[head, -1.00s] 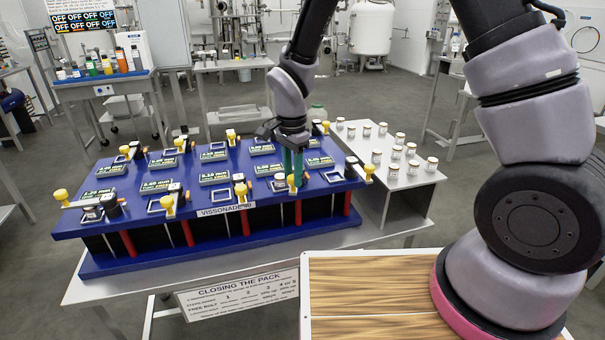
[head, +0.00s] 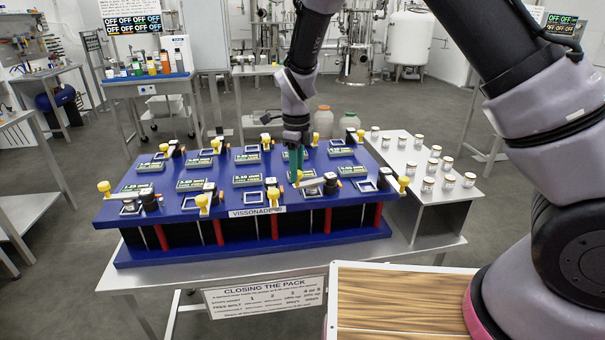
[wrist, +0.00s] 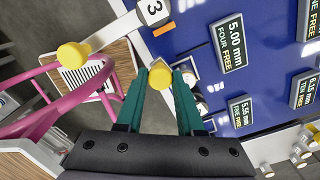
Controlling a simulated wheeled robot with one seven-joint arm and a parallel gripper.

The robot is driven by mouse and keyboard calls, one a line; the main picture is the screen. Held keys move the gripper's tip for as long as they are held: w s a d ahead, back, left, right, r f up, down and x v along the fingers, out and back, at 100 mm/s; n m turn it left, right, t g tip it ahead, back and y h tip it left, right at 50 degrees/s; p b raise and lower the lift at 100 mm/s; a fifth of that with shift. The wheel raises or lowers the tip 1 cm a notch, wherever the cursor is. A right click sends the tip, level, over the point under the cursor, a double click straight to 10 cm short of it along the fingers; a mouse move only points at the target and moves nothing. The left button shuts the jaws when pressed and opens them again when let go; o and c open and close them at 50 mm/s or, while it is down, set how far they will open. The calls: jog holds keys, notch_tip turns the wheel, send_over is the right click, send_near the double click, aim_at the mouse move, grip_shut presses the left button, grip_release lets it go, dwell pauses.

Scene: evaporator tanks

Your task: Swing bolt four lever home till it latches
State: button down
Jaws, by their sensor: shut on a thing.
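My gripper (head: 294,158) points down at the front edge of the blue pack (head: 225,182). In the wrist view its green fingers (wrist: 160,95) are shut on the yellow knob (wrist: 159,76) of the bolt four lever. That knob also shows just below the fingers in the head view (head: 297,177). The lever seems to lie across a square bolt frame, towards a dark block (head: 330,183) on its right. The bolt four display (wrist: 230,44) reads 5.00 mm, FOUR FREE. The fingers partly hide the lever, and I cannot see its latch clearly.
Other yellow-knobbed levers stand along the pack's front edge, one left (head: 203,201) and one right (head: 403,184). Several small jars (head: 428,184) stand on the grey stand at right. A sign, CLOSING THE PACK (head: 263,296), hangs in front. A wooden-topped surface (head: 400,310) is at lower right.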

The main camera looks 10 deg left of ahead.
jog(key=shift+w+a+m, duration=0.25)
jog(key=shift+w+m, duration=0.4)
jog(key=shift+m, duration=0.05)
jog(key=shift+w+a+m, duration=0.25)
jog(key=shift+w+m, duration=0.35)
jog(key=shift+m, duration=0.1)
jog(key=c, duration=0.5)
grip_release()
jog(key=shift+w, duration=0.1)
notch_tip(320, 180, up, 11)
jog(key=shift+f, duration=0.1)
